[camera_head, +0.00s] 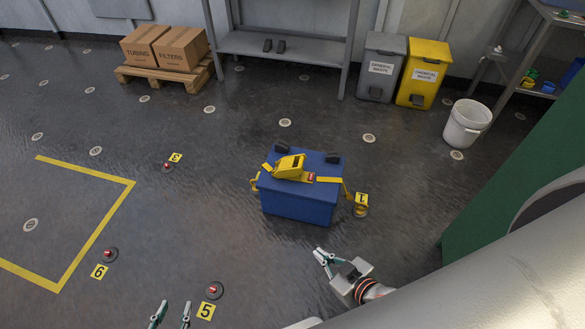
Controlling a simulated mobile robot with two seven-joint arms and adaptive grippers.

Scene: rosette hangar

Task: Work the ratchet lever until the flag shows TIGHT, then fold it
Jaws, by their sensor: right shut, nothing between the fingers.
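A yellow ratchet (289,168) sits on top of a blue case (298,205) in the middle of the floor. Its lever appears to lie low over the ratchet body; its exact angle is hard to tell. A yellow strap (329,180) runs across the lid to both sides. A small red flag (311,177) shows beside the ratchet; its lettering is too small to read. My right gripper (319,254) is shut and empty, in front of the case and apart from it. My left gripper (172,305) is open and empty at the bottom edge, well away from the case.
Yellow hooks hold the strap ends near floor plate 1 (361,199). Open floor surrounds the case, with recessed anchor points (285,122). A green panel (520,165) stands at right. Bins (423,75), a white bucket (467,124) and boxes (180,48) are at the back.

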